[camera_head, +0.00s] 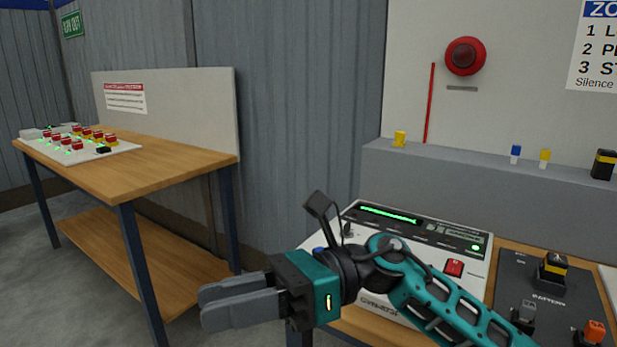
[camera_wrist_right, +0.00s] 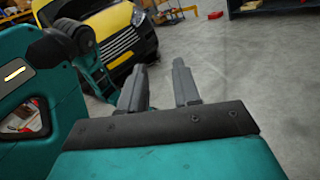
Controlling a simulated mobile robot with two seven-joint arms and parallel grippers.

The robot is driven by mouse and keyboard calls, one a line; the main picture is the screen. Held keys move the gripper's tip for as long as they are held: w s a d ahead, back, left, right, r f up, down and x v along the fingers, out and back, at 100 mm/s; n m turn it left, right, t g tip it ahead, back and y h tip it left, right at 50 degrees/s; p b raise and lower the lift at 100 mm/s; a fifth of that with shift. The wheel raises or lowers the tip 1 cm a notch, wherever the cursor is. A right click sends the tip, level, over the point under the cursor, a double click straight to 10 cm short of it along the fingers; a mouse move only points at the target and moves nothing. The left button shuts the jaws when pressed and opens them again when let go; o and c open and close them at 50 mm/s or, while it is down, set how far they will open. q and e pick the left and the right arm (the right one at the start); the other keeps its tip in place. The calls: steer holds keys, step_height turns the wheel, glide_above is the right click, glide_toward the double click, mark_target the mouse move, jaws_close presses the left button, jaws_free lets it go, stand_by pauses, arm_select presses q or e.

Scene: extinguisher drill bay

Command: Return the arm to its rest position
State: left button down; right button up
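My right gripper (camera_head: 206,306) is in the lower middle of the head view, with its grey fingers pointing left. It is in the air in front of the white control panel (camera_head: 474,236), touching nothing that I can see. In the right wrist view, its two fingers (camera_wrist_right: 160,68) stand apart with nothing between them, so it is open and empty. My teal right forearm hides part of the panel. My left gripper is in neither view.
A wooden table (camera_head: 170,177) with a board of red buttons (camera_head: 118,150) stands at left. A dark battery board (camera_head: 515,270) lies right of the panel. A grey ledge (camera_head: 440,168) runs behind. The wrist view shows a yellow vehicle (camera_wrist_right: 85,35) and open floor (camera_wrist_right: 250,90).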

steer(key=w+d+f+m+t+y+p, duration=0.1)
steer(key=w+d+m+t+y, duration=0.15)
steer(key=m+t, duration=0.65)
steer(key=w+d+f+m+t+y, duration=0.15)
steer(key=w+m+t+y, duration=0.35)
steer(key=m, duration=0.7)
steer(key=d+f+m+t+h+p, duration=0.1)
steer(key=d+f+m+t+h, duration=1.2)
steer(key=m, duration=0.8)
steer(key=s+d+f+m+g+h, duration=0.4)
steer(key=s+f+m, duration=0.1)
steer(key=f, duration=0.4)
steer(key=s+d+f+m+g+h, duration=0.4)
steer(key=s+f, duration=0.4)
steer(key=f, duration=0.2)
steer(key=shift+d+f+m+g+h+p, duration=0.2)
steer(key=shift+d+m+g+h+p, duration=0.35)
steer(key=shift+m, duration=0.65)
steer(key=shift+a, duration=0.15)
